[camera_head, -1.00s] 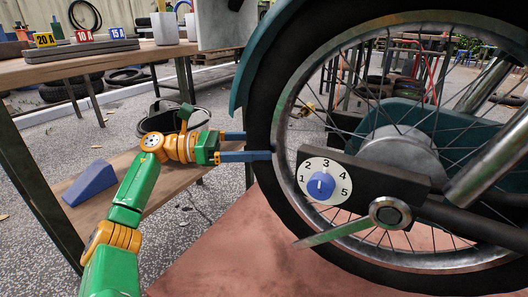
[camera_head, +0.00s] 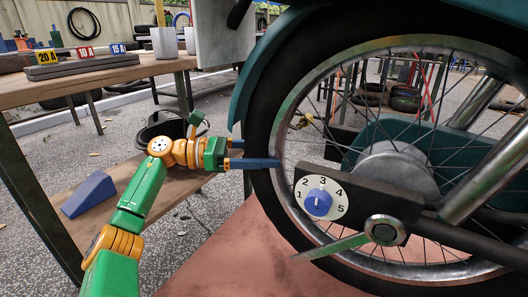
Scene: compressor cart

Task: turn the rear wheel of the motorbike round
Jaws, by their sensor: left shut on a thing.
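The motorbike's rear wheel (camera_head: 264,110) fills the right of the head view, with a black tyre, bare rim, spokes and a grey hub (camera_head: 395,172). My left gripper (camera_head: 262,155), with blue fingers, is at the tyre's left side. It is shut on the tyre, one finger across its near face and the other partly hidden behind it. A dial plate (camera_head: 330,203) numbered 1 to 5 with a blue knob (camera_head: 317,202) sits on the dark swingarm (camera_head: 370,193) in front of the wheel. My right gripper is not in view.
A wooden workbench (camera_head: 120,73) stands at the left, with fuse blocks (camera_head: 85,57) on top and a lower shelf holding a blue wedge (camera_head: 88,194). A teal fender (camera_head: 250,75) curves over the wheel. A metal lever (camera_head: 330,247) juts left below the dial.

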